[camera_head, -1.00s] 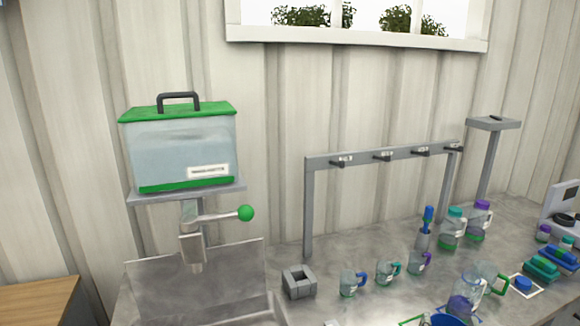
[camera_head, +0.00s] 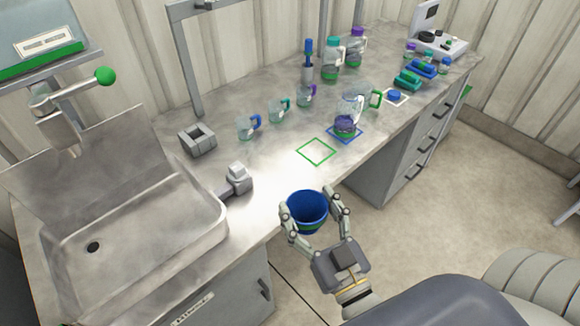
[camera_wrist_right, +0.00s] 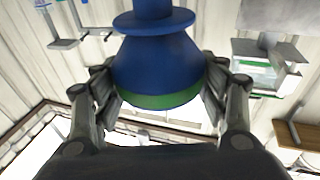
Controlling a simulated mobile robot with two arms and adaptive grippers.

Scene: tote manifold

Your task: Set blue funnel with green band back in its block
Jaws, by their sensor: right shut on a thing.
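The blue funnel with a green band (camera_head: 307,211) is in my right gripper (camera_head: 314,218), with its wide mouth facing up in the head view. The fingers press on its sides from left and right. It is held in front of the worktop's near edge. In the right wrist view the funnel (camera_wrist_right: 154,62) shows its blue cone, a flange and the green band at the wide end, between the fingers. A grey square block with an opening (camera_head: 197,139) stands on the worktop, up and left of the funnel, and looks empty. My left gripper is out of view.
A sink (camera_head: 125,240) with a tap (camera_head: 236,180) lies left of the funnel. Several small mugs stand right of the block. A jug with purple contents (camera_head: 345,125) stands on a blue outline. An empty green outline (camera_head: 316,152) marks clear worktop.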

